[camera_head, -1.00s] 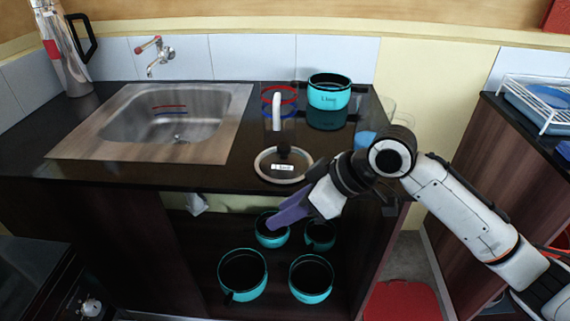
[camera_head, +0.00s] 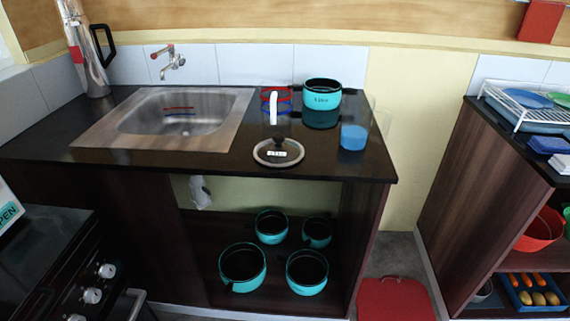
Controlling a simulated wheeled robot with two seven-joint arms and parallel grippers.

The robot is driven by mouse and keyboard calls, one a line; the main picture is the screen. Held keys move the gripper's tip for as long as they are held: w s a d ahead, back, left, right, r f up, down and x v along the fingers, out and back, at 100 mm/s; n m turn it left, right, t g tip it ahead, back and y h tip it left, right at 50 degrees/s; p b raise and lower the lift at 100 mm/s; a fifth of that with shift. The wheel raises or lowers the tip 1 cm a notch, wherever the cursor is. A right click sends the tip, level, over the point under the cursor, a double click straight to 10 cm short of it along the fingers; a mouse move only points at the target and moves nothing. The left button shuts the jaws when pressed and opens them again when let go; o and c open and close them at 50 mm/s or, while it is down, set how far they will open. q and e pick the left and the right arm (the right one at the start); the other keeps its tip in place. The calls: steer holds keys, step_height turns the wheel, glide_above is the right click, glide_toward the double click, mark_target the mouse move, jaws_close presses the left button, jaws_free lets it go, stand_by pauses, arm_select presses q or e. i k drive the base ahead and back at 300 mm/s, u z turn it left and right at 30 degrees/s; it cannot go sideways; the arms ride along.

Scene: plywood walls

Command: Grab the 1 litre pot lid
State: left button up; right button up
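The pot lid (camera_head: 278,153) lies flat near the front edge of the black counter (camera_head: 225,170). It is dark with a pale rim, a dark knob and a small white label, too small to read surely. A turquoise pot (camera_head: 322,98) with a label stands behind it at the back of the counter. Neither of my grippers shows in the head view now, so I cannot see whether they hold anything.
Several turquoise pots, one of them a large one (camera_head: 242,268), stand on the shelf below. The sink (camera_head: 172,112) is left. A red stool (camera_head: 395,299) stands on the floor.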

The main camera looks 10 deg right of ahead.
mark_target(279, 151)
steer(key=k, duration=0.1)
steer(key=z, duration=1.5)
steer(key=i, duration=0.95)
steer(key=u, duration=1.95)
